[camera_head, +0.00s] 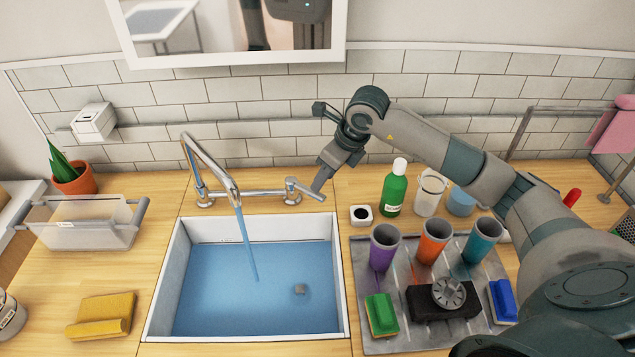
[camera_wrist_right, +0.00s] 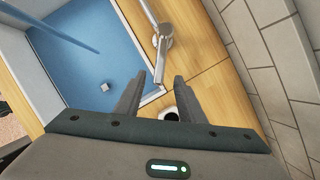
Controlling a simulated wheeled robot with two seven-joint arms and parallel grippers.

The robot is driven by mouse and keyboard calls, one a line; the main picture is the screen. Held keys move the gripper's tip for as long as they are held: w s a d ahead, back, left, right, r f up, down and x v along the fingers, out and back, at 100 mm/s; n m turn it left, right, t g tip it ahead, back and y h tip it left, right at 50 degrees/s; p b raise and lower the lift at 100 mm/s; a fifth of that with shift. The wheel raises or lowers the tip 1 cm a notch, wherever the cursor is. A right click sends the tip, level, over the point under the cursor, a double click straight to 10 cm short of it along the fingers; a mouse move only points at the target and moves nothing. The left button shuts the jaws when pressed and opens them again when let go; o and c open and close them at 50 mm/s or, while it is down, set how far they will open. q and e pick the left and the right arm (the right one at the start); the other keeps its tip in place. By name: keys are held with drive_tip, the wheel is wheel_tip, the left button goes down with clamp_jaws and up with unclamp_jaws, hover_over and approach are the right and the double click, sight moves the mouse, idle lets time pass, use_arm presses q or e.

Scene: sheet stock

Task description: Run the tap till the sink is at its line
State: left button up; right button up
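The sink (camera_head: 337,285) is a white basin set in the wooden counter, with blue water (camera_head: 225,300) in it. A thin dark line (camera_head: 225,242) runs on its back inner wall, close to the water surface. The chrome tap (camera_head: 213,165) is running; its stream (camera_head: 246,240) falls into the water. The tap's lever (camera_head: 305,190) is on the right; it also shows in the right wrist view (camera_wrist_right: 164,42). My right gripper (camera_head: 320,186) is at the lever's end, its two fingers (camera_wrist_right: 158,78) apart and empty. Whether it touches the lever is unclear. My left gripper is not in view.
Right of the sink, a grey tray (camera_head: 405,338) holds several cups, sponges and a dark block. A green bottle (camera_head: 395,188) and small white pot (camera_head: 361,215) stand behind it. A clear bin (camera_head: 85,235) and yellow cloth (camera_head: 103,315) lie left. A small plug-like object (camera_head: 300,289) shows in the water.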

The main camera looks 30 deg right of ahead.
sight(318, 194)
drive_tip(key=shift+p+x, duration=0.85)
drive_tip(key=shift+x, duration=2.05)
clamp_jaws()
